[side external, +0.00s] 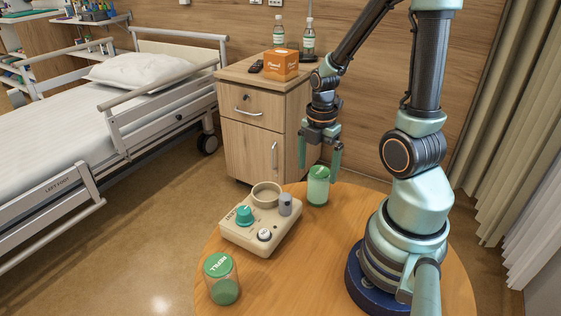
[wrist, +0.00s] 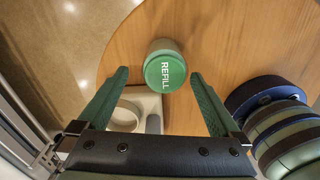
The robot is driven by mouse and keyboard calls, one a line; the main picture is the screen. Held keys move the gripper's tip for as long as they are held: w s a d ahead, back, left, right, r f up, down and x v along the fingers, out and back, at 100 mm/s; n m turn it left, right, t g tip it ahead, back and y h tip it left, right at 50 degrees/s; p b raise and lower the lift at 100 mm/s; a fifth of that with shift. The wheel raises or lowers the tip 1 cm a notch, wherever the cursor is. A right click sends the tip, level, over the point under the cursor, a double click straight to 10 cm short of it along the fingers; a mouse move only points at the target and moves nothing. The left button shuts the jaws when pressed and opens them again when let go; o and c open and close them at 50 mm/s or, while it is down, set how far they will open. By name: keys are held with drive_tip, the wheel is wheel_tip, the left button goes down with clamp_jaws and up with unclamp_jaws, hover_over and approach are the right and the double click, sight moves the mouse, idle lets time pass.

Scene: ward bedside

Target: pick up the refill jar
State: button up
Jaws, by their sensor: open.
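The refill jar (wrist: 165,68) has a green lid lettered "REFILL" in the wrist view. It stands upright on the round wooden table, and its greenish body (side external: 317,192) shows in the side view near the far edge. My gripper (side external: 320,168) points down over it, jaws open. In the wrist view the gripper (wrist: 158,73) has its fingertips to the left and right of the lid, with gaps on both sides. Nothing is held. Whether the tips reach below the lid I cannot tell.
A beige device (side external: 250,238) with a teal knob and a round cup stands left of the jar. A bedside cabinet (side external: 255,145) and a bed (side external: 60,135) are behind.

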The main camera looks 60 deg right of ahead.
sight(318, 187)
drive_tip(key=shift+s+f, duration=0.2)
drive_tip(key=shift+f, duration=1.1)
drive_tip(key=shift+s+f, duration=0.15)
drive_tip(key=shift+f, duration=1.85)
clamp_jaws()
